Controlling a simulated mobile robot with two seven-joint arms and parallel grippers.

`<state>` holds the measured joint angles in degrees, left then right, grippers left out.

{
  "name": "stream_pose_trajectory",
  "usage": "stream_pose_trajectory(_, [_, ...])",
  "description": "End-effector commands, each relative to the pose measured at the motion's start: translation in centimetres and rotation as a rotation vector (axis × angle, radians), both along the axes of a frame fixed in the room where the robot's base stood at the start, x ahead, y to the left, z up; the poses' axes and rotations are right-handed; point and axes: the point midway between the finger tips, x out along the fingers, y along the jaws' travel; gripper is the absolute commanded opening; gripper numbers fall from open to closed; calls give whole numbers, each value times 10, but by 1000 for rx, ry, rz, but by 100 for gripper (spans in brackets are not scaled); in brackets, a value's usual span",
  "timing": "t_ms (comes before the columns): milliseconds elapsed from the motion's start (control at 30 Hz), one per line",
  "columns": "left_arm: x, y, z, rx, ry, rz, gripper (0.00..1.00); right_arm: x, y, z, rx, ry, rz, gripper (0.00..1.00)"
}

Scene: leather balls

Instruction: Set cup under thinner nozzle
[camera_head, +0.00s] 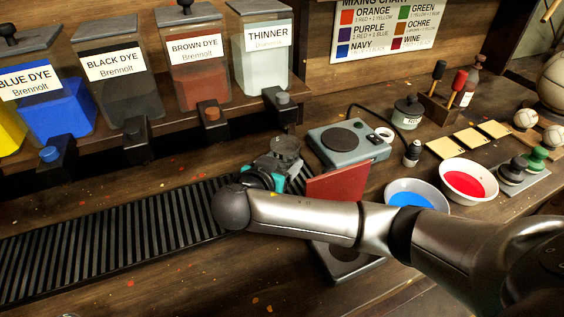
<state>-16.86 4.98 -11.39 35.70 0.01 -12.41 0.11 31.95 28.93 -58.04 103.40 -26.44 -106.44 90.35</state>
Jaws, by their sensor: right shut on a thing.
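The thinner container (262,68) is clear with a pale content and a white label, at the right end of the dispenser row. Its nozzle (282,99) sticks out at the shelf front. My right gripper (280,172) reaches in from the right and is shut on a small grey see-through cup (286,147). The cup looks upright, below the thinner nozzle in the picture, near the right end of the slatted drip grate. How far it stands in front of the nozzle is hard to tell. My wrist hides part of the grip. My left gripper is not in view.
Blue (56,108), black (115,90) and brown dye containers (198,68) stand left of the thinner. A scale (349,141) stands right of the cup. A red panel (337,184), a blue-filled bowl (427,190) and a red-filled bowl (468,182) lie near my arm. The grate (110,238) is clear leftward.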

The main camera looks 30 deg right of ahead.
Motion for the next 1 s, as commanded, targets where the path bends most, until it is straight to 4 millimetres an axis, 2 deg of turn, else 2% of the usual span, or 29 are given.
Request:
stream_pose_trajectory(67, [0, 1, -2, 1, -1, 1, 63, 0, 0, -3, 1, 1, 0, 9])
stream_pose_trajectory(100, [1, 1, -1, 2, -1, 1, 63, 0, 0, -2, 0, 0, 0, 76])
stream_pose_trajectory(300, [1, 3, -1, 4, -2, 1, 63, 0, 0, -2, 0, 0, 1, 98])
stream_pose_trajectory(633, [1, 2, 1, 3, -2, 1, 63, -1, 1, 2, 1, 1, 2, 100])
stream_pose_trajectory(767, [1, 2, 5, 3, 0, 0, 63, -11, 14, 7, 4, 2, 5, 100])
stream_pose_trajectory(1000, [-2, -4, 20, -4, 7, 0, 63, -44, 51, 28, 7, 4, 5, 100])
